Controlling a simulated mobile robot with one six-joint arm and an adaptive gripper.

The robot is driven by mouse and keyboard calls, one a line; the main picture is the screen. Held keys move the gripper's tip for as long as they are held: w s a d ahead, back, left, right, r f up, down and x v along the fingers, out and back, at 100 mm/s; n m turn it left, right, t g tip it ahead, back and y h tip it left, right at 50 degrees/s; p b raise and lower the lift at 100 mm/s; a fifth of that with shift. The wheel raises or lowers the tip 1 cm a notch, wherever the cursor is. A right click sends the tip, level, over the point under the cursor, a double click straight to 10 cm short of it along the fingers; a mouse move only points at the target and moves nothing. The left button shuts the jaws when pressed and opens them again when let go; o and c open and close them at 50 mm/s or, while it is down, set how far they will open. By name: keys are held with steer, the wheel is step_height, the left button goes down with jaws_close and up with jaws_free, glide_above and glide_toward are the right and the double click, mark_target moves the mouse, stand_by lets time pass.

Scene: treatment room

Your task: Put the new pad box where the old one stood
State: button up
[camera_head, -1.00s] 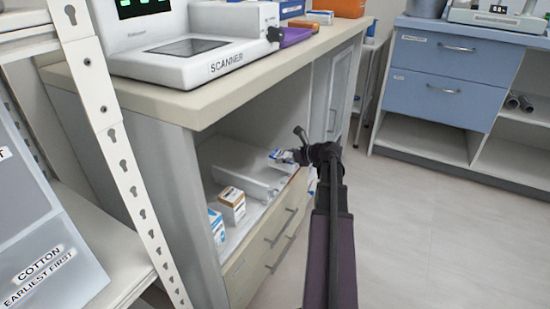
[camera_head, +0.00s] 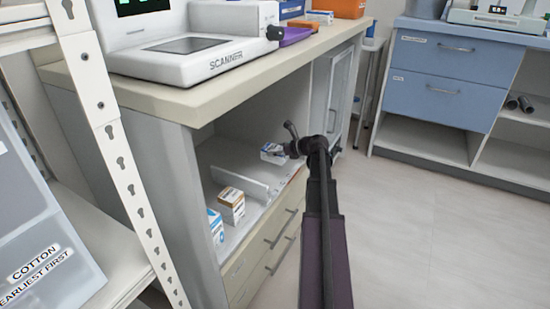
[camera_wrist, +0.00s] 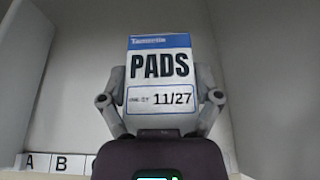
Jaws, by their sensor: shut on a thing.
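The pad box (camera_head: 271,153) is white and blue. My gripper (camera_head: 287,151) is shut on it, at the open front of the shelf bay under the counter. In the wrist view the box (camera_wrist: 160,72) reads "PADS" and "11/27", and stands upright between the two fingers (camera_wrist: 160,98). I cannot tell whether its underside touches the shelf (camera_head: 236,238). My gripper and arm hide part of the bay's right side.
A low white divider (camera_head: 240,180) stands on the shelf. Left of it are a brown-and-white box (camera_head: 231,203) and a blue-and-white box (camera_head: 215,226). Letter labels (camera_wrist: 60,163) line the shelf edge. A scanner (camera_head: 190,55) sits on the counter (camera_head: 200,103) above.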

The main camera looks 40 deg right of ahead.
mark_target(275, 157)
steer(key=shift+f+b, duration=1.4)
steer(key=shift+f, duration=0.25)
steer(key=o, duration=1)
steer(key=shift+c, duration=0.2)
steer(key=shift+s+r, duration=0.1)
steer(key=p+v, duration=0.4)
steer(key=v, duration=0.7)
steer(key=shift+s+r+p, duration=0.25)
steer(key=shift+s+p, duration=0.05)
steer(key=shift+s, duration=0.05)
steer(key=shift+d, duration=0.1)
